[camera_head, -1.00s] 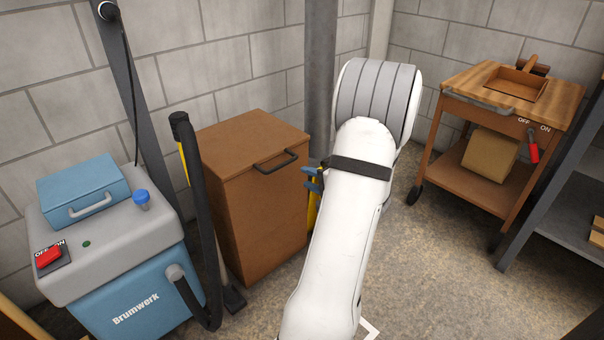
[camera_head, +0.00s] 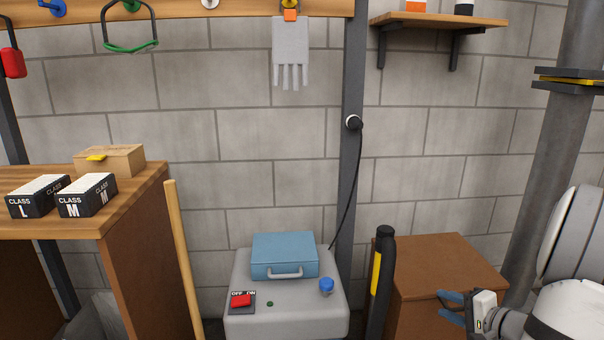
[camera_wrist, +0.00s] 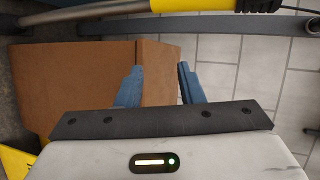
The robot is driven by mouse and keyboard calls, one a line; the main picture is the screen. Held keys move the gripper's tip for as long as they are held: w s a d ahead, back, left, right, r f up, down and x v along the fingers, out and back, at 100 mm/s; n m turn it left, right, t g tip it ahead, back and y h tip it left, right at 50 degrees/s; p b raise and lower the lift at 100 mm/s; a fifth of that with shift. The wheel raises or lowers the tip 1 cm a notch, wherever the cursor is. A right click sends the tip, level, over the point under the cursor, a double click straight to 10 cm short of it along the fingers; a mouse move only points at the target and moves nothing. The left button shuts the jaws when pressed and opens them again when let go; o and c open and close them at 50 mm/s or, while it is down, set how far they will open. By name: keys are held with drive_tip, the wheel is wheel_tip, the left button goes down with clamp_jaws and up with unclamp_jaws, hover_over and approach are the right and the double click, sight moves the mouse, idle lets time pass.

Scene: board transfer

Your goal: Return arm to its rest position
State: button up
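My gripper (camera_head: 447,303) shows at the lower right of the head view, beside my white arm. Its two blue fingers point left, in front of or over the brown cabinet (camera_head: 440,262); I cannot tell the exact distance. In the wrist view my gripper (camera_wrist: 160,80) has its fingers apart with nothing between them. Much of my arm is cut off by the right edge of the head view.
A grey-topped machine (camera_head: 240,318) carries a blue case (camera_head: 285,257), a red switch (camera_head: 241,300) and a blue knob (camera_head: 326,286). A wooden bench (camera_head: 150,180) is left; a grey pipe (camera_head: 560,140) is right.

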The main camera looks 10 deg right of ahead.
drive_tip(key=s+a+r+n+g+y+p, duration=0.15)
drive_tip(key=a+r+n+g+p, duration=0.35)
drive_tip(key=a+r, duration=0.5)
drive_tip(key=s+a+r+n+g+y+p, duration=0.1)
drive_tip(key=s+a+r+n+g+p, duration=0.15)
drive_tip(key=a+r+p, duration=0.75)
drive_tip(key=s+a+r+n+g+h+p, duration=0.1)
drive_tip(key=s+a+r+n+h+p, duration=0.2)
drive_tip(key=r+p, duration=0.4)
drive_tip(key=s+a+r+n+g+h+p, duration=0.2)
drive_tip(key=s+a+r+n+h+p, duration=0.2)
drive_tip(key=s+r+p, duration=0.3)
wheel_tip(320, 180, up, 4)
drive_tip(key=shift+a+f, duration=0.2)
drive_tip(key=shift+a, duration=0.2)
